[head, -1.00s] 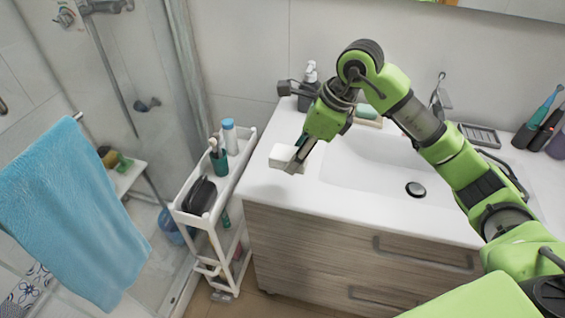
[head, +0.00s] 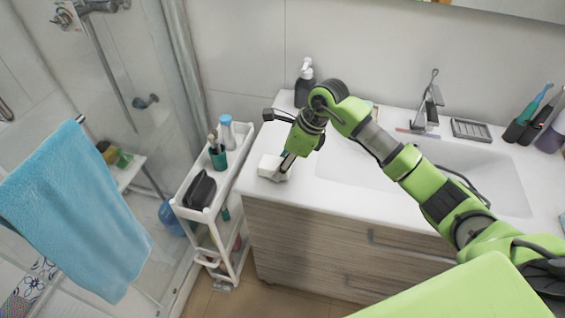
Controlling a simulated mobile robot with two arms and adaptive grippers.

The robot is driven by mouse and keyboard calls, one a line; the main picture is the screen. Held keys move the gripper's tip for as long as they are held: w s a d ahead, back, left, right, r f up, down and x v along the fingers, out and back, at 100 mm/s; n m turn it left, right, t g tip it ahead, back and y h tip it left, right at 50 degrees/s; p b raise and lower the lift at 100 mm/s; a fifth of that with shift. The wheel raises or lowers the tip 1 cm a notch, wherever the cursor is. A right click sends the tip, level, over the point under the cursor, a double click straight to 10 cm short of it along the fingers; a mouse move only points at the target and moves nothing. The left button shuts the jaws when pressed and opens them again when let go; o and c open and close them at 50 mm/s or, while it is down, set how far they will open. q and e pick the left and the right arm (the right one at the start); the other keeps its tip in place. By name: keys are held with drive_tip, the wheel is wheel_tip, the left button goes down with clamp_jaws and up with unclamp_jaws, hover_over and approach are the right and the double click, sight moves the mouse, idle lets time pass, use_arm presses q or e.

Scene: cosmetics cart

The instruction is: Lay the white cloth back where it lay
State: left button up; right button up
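The white cloth (head: 268,165) is a small folded block at the left end of the white counter, close to its front edge. My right gripper (head: 284,169) comes down over it from above, with its fingers at the cloth's right side. It looks shut on the cloth, though the far finger is hidden. The cloth is low over the counter top; I cannot tell whether it touches. My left gripper is out of view.
A white cart (head: 181,209) with a black pouch (head: 199,191), a teal cup (head: 218,158) and a bottle (head: 226,130) stands left of the counter. A dark soap dispenser (head: 304,88) stands behind my gripper. The sink basin (head: 345,165) is to the right.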

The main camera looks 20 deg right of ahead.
drive_tip(key=shift+f, duration=0.2)
drive_tip(key=o, duration=1)
drive_tip(key=shift+r, duration=0.4)
drive_tip(key=b+v, duration=0.2)
drive_tip(key=v, duration=0.9)
drive_tip(key=shift+s+d+r, duration=0.1)
drive_tip(key=shift+r, duration=0.2)
